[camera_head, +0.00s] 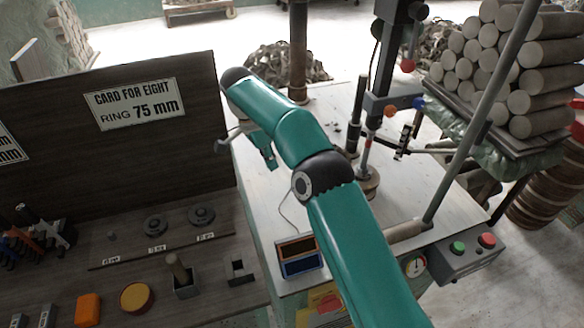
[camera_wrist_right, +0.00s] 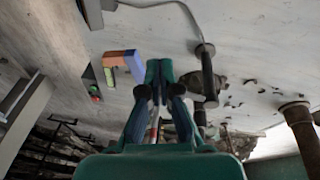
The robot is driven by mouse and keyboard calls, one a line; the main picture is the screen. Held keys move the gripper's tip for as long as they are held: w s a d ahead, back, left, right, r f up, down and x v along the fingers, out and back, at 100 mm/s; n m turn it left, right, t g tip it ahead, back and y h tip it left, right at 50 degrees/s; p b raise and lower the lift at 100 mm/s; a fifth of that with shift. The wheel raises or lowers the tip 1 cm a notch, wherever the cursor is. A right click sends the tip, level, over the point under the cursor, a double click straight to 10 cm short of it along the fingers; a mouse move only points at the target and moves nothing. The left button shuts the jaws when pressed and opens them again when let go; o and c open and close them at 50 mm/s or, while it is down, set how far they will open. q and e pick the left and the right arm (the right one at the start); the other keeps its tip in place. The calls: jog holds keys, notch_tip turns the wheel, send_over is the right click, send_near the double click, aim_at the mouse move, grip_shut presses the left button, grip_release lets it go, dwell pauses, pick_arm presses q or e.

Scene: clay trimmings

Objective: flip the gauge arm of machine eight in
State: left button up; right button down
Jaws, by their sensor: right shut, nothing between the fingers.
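Machine eight's pale worktop (camera_head: 310,110) carries a dark upright column with a bracket (camera_head: 374,104) bearing an orange and a blue knob. Below it a dark bar runs sideways with a small black block (camera_head: 403,142); I cannot tell for sure which part is the gauge arm. My right gripper (camera_head: 268,156) is shut and empty over the left of the worktop, apart from the column. The right wrist view shows its fingers (camera_wrist_right: 159,68) together, beside an orange and blue angled piece (camera_wrist_right: 124,62). My left gripper is not in view.
Stacked clay rolls (camera_head: 540,75) lie on a board at the right. A brown post (camera_head: 298,50) stands behind my right arm. A control box (camera_head: 458,252) with green and red buttons is at the front. A dark bench with the card (camera_head: 134,103) is at the left.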

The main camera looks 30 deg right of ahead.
jog(key=r+m, duration=0.1)
jog(key=d+r+m, duration=0.1)
jog(key=r, duration=0.1)
jog(key=d+r+m+h, duration=0.1)
jog(key=r, duration=0.1)
jog(key=shift+d+r+m, duration=0.1)
jog(key=shift+m, duration=0.3)
jog(key=s+d+f+b, duration=0.2)
jog(key=d+f+b, duration=0.1)
jog(key=d+f, duration=0.4)
notch_tip(320, 180, down, 3)
jog(key=shift+f, duration=0.1)
